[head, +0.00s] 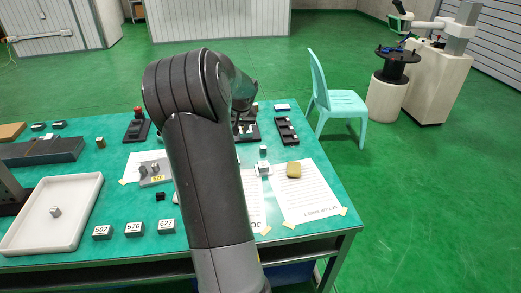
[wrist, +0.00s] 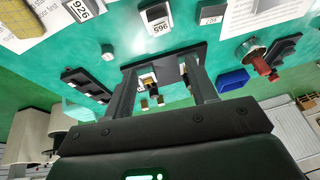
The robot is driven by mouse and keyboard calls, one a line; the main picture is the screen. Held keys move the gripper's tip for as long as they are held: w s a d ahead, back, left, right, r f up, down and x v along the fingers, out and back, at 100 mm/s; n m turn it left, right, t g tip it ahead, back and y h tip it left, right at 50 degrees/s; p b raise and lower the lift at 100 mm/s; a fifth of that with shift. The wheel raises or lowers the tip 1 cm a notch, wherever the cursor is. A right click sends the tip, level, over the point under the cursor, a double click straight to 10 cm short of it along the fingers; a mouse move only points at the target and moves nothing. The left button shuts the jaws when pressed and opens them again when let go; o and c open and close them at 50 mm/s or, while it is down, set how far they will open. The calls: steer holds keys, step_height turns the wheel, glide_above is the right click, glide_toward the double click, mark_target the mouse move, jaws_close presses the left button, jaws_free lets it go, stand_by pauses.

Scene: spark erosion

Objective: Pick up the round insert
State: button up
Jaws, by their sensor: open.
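My gripper (wrist: 160,64) is open, with its two dark fingers apart over a dark fixture (wrist: 178,58) in the wrist view. Small light and brass-coloured pieces (wrist: 147,80) show between the fingers, and nothing is visibly gripped. The fixture also shows in the head view (head: 250,133), partly hidden behind my arm. I cannot tell which piece is the round insert.
A dark slotted holder (head: 287,131) stands right of the fixture. A red-knobbed device (head: 136,125) stands left of my arm. A blue box (wrist: 232,80) shows in the wrist view. Several numbered blocks (head: 134,229) line the table's front. A pale green chair (head: 338,103) stands beyond the right edge.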

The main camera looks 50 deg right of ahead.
steer(key=g+h, duration=0.1)
glide_toward(263, 147)
steer(key=shift+w+f+m, duration=0.2)
steer(key=shift+f, duration=0.4)
steer(key=shift+w+f+m, duration=0.2)
steer(key=shift+f, duration=0.4)
steer(key=shift+d+x, duration=0.15)
steer(key=shift+x, duration=1.4)
steer(key=shift+d+x, duration=0.15)
steer(key=shift+x, duration=1.35)
steer(key=shift+s, duration=0.15)
steer(key=shift+r, duration=0.1)
jaws_close()
